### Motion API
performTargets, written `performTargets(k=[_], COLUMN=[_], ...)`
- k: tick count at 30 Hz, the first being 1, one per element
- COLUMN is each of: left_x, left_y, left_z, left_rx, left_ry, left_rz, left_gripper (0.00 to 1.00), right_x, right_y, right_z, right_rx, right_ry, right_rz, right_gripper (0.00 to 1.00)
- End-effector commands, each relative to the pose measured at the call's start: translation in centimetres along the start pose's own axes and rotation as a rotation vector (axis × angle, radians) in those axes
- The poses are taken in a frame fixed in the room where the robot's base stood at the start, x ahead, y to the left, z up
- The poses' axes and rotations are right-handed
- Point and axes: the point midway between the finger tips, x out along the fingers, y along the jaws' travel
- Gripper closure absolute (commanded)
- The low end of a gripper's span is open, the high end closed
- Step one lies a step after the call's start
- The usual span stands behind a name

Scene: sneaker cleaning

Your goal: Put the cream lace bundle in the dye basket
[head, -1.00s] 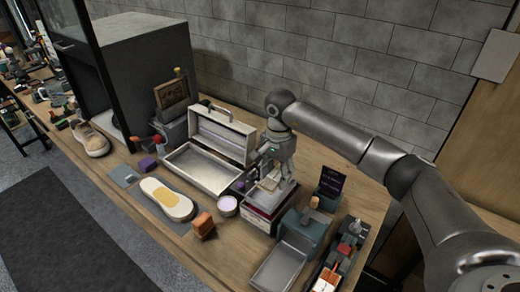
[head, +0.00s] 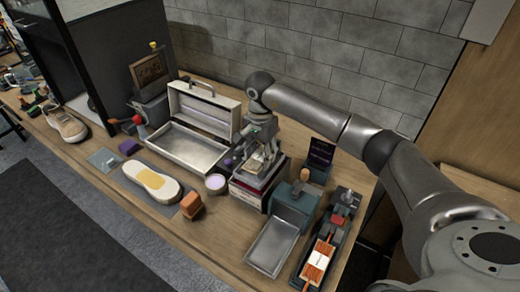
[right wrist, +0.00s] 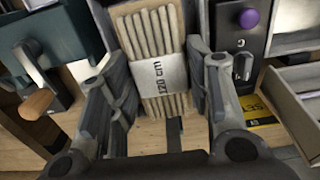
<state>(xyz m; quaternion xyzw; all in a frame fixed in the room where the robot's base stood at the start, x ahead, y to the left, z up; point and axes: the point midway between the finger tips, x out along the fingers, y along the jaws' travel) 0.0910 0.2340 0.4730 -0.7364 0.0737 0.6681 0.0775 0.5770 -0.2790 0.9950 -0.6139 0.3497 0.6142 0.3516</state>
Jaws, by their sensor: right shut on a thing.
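The cream lace bundle (right wrist: 150,35) is a row of several thick strands with a white paper band marked "120 cm". In the right wrist view it stands between my two finger pads. My right gripper (head: 258,164) is shut on it, low over a stack of flat boxes (head: 246,197) in the head view. There the bundle is small and partly hidden by the fingers. I cannot tell whether it still touches the stack. A shallow grey metal tray (head: 272,248) in front of a teal unit (head: 297,197) may be the dye basket; I cannot be sure. My left gripper is out of view.
An open cream case (head: 187,150) stands left of the stack. A white sole (head: 150,181), an orange block (head: 191,205) and a small round tub (head: 216,184) lie in front. A dark tray with orange strands (head: 318,262) lies right of the metal tray.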

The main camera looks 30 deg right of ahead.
Motion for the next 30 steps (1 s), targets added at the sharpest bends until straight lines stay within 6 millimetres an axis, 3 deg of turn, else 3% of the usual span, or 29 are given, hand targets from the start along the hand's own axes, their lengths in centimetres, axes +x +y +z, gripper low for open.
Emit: performTargets(k=[6, 30], left_x=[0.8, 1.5], left_y=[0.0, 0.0], left_z=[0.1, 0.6], left_rx=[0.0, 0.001], left_ry=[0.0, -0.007], left_rz=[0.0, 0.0], left_gripper=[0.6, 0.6], right_x=[1.5, 2.3], right_y=[0.0, 0.0], right_z=[0.0, -0.1], right_rx=[0.0, 0.001], right_ry=[0.001, 0.001], right_rz=[0.0, -0.001], right_gripper=[0.78, 0.78])
